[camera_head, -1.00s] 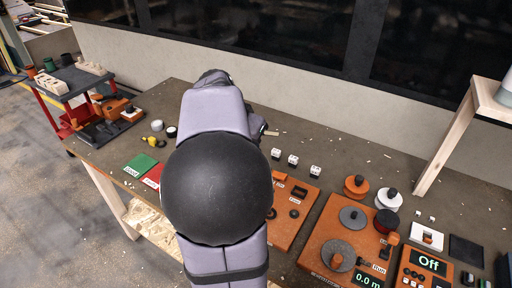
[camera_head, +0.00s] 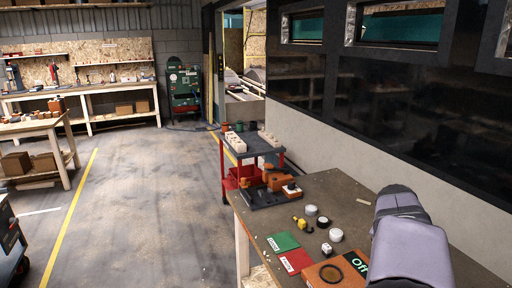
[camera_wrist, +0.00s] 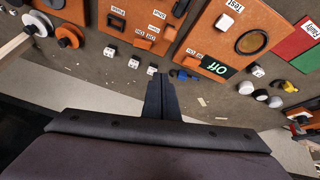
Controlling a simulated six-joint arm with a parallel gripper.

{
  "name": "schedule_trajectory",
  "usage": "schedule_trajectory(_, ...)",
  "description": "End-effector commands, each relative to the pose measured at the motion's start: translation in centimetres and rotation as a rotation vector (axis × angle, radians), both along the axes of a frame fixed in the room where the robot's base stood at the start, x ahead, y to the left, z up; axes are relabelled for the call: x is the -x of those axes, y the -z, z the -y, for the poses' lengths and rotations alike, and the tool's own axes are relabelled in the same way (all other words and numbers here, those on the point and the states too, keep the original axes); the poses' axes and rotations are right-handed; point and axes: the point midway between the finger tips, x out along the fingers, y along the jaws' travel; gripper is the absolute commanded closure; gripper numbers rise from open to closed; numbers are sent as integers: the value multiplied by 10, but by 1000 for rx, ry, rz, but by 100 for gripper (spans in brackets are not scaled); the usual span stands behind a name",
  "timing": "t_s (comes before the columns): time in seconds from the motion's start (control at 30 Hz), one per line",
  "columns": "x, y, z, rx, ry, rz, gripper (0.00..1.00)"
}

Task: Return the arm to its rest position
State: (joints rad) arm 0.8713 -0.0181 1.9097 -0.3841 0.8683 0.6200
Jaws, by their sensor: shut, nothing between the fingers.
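My arm (camera_head: 408,248) rises at the lower right of the head view, over the workbench. Its gripper is hidden there. In the wrist view my gripper (camera_wrist: 157,82) shows as two dark fingers closed together with nothing between them. The fingertips point toward the workbench top (camera_wrist: 130,72) and its row of orange panels. I cannot tell the exact height above the bench.
The workbench holds a green pad (camera_head: 283,242), a red pad (camera_head: 296,261), white knobs and an orange panel with an "Off" display (camera_wrist: 214,66). A red cart (camera_head: 230,180) stands beyond its far end. Open floor (camera_head: 140,210) lies left.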

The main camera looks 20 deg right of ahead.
Motion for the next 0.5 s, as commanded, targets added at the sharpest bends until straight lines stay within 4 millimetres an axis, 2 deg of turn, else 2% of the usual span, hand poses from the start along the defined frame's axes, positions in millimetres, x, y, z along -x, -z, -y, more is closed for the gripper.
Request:
schedule_trajectory(0.07, -4, 11, -7, -23, -107, -35, 100)
schedule_trajectory(0.13, -3, 31, -21, -65, -205, -72, 100)
schedule_trajectory(0.27, 5, 77, -61, -174, -364, -124, 100)
schedule_trajectory(0.37, 6, 103, -99, -247, -472, -144, 100)
schedule_trajectory(0.5, 2, 128, -164, -340, -615, -169, 100)
